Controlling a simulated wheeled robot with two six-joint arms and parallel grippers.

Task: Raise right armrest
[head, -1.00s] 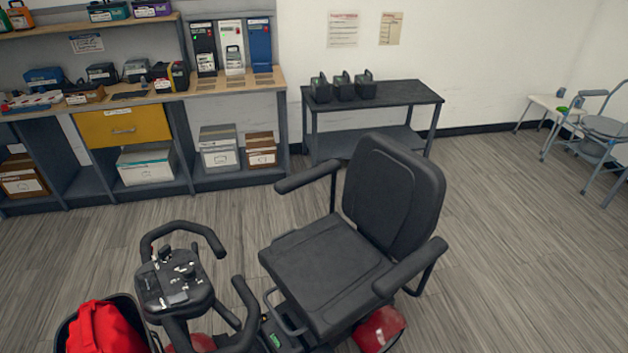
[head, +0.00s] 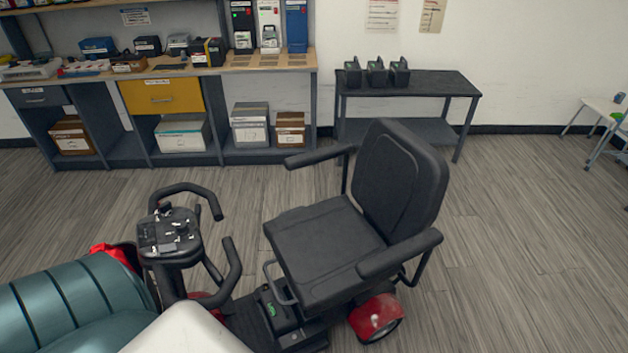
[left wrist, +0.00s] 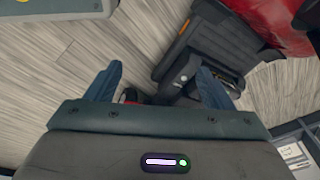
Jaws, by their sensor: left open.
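The mobility scooter's black seat (head: 325,245) stands in the middle of the head view, facing the tiller (head: 170,235) on the left. Its far armrest (head: 318,158), on the scooter's own right side, is down and roughly level. The near armrest (head: 400,253) is also down and roughly level. My left arm enters the head view at lower left, and its gripper does not show there. In the left wrist view my left gripper (left wrist: 163,80) is open and empty. Dark scooter parts (left wrist: 205,55) lie beyond its fingers. My right gripper is in neither view.
A workbench with shelves and a yellow drawer (head: 160,97) lines the back wall. A dark side table (head: 420,83) with black units stands behind the seat. The floor right of the scooter is clear.

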